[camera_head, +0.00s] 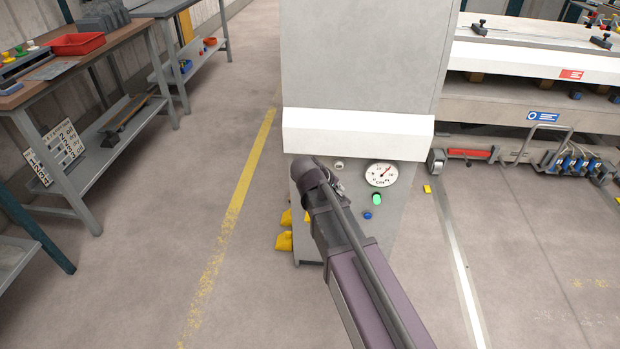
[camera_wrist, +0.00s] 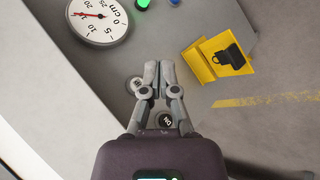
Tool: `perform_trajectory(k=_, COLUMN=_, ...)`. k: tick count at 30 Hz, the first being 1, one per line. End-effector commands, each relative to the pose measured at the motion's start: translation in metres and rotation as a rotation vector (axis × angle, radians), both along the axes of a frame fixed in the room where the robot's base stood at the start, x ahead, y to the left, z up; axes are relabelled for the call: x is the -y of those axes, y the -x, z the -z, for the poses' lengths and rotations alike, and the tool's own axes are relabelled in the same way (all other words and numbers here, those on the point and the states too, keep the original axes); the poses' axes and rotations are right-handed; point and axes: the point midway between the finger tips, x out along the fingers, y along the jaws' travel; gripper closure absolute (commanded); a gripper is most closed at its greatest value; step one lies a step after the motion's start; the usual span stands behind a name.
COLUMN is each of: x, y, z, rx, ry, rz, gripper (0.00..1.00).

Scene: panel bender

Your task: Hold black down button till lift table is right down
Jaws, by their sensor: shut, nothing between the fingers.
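The grey control panel (camera_head: 395,225) is on the front of a tall cabinet. In the wrist view a dark round button marked like "DN" (camera_wrist: 165,121) shows between the finger bases, partly covered by my gripper. A paler round button (camera_wrist: 136,85) sits left of the fingers; it also seems to show in the head view (camera_head: 338,165). My gripper (camera_wrist: 160,66) is shut and empty, its tips over the panel; I cannot tell whether they touch it. In the head view my arm hides it. A round cm gauge (camera_wrist: 97,18) with a red needle also shows in the head view (camera_head: 381,174).
A green button (camera_head: 376,199) and a blue button (camera_head: 367,215) sit below the gauge. A yellow bracket with a black pedal-like part (camera_wrist: 220,60) sticks out near the floor. The lift table itself cannot be surely made out. Workbenches (camera_head: 75,75) stand left; floor between is clear.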

Motion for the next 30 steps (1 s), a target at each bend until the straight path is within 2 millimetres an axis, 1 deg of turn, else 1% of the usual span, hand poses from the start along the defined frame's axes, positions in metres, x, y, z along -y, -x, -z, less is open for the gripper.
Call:
perform_trajectory(k=1, x=-0.014, y=-0.008, z=0.017, rx=0.014, ry=0.029, rz=-0.035, gripper=1.0)
perform_trajectory(k=3, x=-0.029, y=-0.016, z=0.025, rx=0.034, ry=0.075, rz=-0.082, gripper=1.0)
perform_trajectory(k=9, x=-0.071, y=-0.033, z=0.041, rx=0.087, ry=0.188, rz=-0.2, gripper=1.0)
perform_trajectory(k=13, x=-0.09, y=-0.039, z=0.046, rx=0.111, ry=0.239, rz=-0.253, gripper=1.0)
perform_trajectory(k=15, x=-0.097, y=-0.041, z=0.047, rx=0.121, ry=0.258, rz=-0.27, gripper=1.0)
perform_trajectory(k=18, x=-0.102, y=-0.042, z=0.047, rx=0.127, ry=0.273, rz=-0.284, gripper=1.0)
perform_trajectory(k=30, x=-0.104, y=-0.042, z=0.045, rx=0.13, ry=0.277, rz=-0.29, gripper=1.0)
